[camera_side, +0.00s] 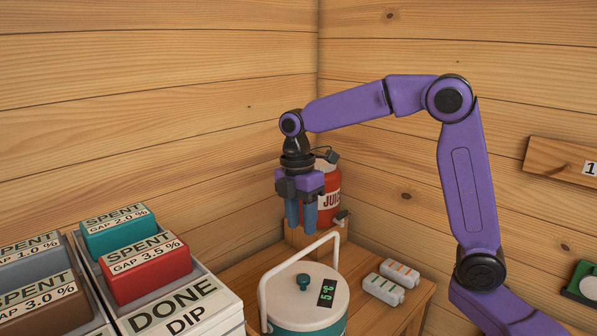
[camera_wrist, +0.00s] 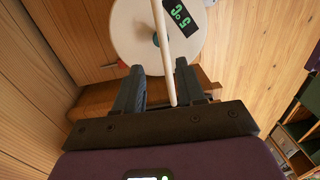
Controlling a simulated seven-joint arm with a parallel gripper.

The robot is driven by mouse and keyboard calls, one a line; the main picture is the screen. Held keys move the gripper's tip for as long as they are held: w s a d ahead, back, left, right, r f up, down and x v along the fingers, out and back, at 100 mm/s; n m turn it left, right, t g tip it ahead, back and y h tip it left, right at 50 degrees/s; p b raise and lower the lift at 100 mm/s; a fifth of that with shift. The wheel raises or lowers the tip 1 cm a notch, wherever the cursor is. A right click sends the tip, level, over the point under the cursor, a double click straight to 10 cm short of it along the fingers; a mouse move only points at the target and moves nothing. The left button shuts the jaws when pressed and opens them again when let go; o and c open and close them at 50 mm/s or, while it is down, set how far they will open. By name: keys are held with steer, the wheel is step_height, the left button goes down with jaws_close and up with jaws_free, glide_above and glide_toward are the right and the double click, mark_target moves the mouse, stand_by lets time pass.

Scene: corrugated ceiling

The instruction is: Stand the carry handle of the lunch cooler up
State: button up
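The lunch cooler (camera_side: 283,324) stands on the wooden table, with a teal body, a cream lid (camera_side: 285,300), a teal knob and a dark "5°C" display. Its white carry handle (camera_side: 300,259) is raised clear of the lid; its legs look near vertical, but I cannot tell if it is fully upright. My gripper (camera_side: 301,228) hangs fingers-down above and behind the cooler, open and empty. In the wrist view my fingers (camera_wrist: 160,72) are apart, and the handle bar (camera_wrist: 163,35) crosses the lid (camera_wrist: 130,30) and runs between them in the picture, apparently below and apart from them.
A red juice container (camera_side: 329,205) stands behind my gripper on a wooden block. Two pale packs (camera_side: 391,280) lie right of the cooler. A "DONE DIP" tray (camera_side: 185,312) with several labelled blocks is at left. Plank walls close the corner behind.

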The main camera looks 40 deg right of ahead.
step_height(320, 180, up, 12)
steer(key=w, duration=0.1)
steer(key=shift+r, duration=0.2)
stand_by(0.5)
steer(key=s+a+f+m, duration=0.2)
steer(key=s+f, duration=0.3)
steer(key=s, duration=0.3)
steer(key=s+a+f+m, duration=0.1)
steer(key=s+a+f, duration=0.1)
steer(key=s+f, duration=0.35)
steer(key=s+d+f+m, duration=0.1)
steer(key=s+f, duration=0.3)
steer(key=s, duration=0.4)
steer(key=s+d+f+m+t, duration=0.1)
steer(key=s+d+f, duration=0.2)
steer(key=s, duration=0.4)
steer(key=shift+s+d+f+m, duration=0.3)
steer(key=shift+s+d+f, duration=0.1)
steer(key=shift+d, duration=0.15)
steer(key=shift+r, duration=0.1)
